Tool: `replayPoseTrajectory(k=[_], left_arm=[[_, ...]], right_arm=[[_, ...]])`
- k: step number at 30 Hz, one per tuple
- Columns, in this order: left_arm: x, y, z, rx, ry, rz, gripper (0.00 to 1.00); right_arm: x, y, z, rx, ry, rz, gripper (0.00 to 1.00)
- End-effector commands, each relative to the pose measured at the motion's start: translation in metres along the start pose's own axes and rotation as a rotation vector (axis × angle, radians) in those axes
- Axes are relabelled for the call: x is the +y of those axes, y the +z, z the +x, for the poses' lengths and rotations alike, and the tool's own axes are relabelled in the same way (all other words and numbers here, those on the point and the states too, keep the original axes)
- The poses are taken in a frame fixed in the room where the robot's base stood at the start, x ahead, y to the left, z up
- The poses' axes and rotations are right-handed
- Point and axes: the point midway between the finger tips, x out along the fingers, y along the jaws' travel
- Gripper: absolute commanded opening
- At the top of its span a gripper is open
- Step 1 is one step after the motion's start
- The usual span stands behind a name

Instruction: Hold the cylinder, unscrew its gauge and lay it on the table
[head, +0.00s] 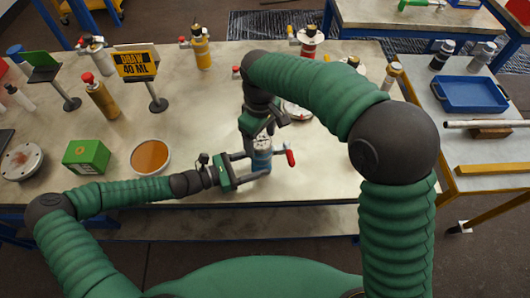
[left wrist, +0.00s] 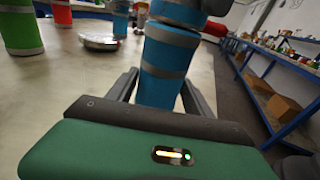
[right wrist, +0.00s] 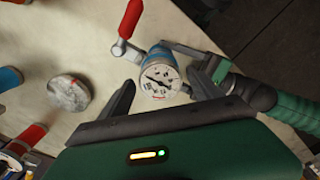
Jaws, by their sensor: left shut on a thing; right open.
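The blue cylinder (head: 262,158) with grey bands stands upright on the table near its front edge. My left gripper (head: 252,168) is shut on its body from the left; the cylinder (left wrist: 168,62) also shows between the fingers in the left wrist view. The round white-faced gauge (right wrist: 160,80) sits on top of the cylinder, beside a red-handled lever (right wrist: 130,20). My right gripper (right wrist: 160,98) is open above it, with one finger on each side of the gauge and gaps visible. In the head view my right gripper (head: 268,130) partly hides the cylinder's top.
A green box (head: 87,157), an orange-filled dish (head: 150,157) and a flanged disc (head: 22,162) lie on the left of the table (head: 210,110). Several other vessels stand along the back. The table right of the cylinder is largely clear.

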Motion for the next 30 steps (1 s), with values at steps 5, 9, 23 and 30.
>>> replayPoseTrajectory(k=[5, 9, 23, 30], left_arm=[[0.0005, 0.0004, -0.0003, -0.001, 0.001, 0.000, 0.27], [0.0007, 0.0004, -0.0004, -0.001, 0.001, 0.000, 0.27], [0.0012, 0.0003, -0.0007, 0.000, 0.002, 0.000, 0.27], [0.0012, 0.0002, -0.0007, 0.000, 0.002, 0.000, 0.27]], right_arm=[[-0.0004, -0.0004, -0.0005, 0.000, 0.002, 0.301, 0.74], [-0.0010, -0.0007, -0.0005, 0.000, 0.001, 0.646, 0.74], [-0.0002, -0.0005, -0.0004, 0.001, 0.001, 1.496, 0.74], [-0.0001, -0.0004, -0.0003, 0.000, 0.001, 1.494, 0.61]])
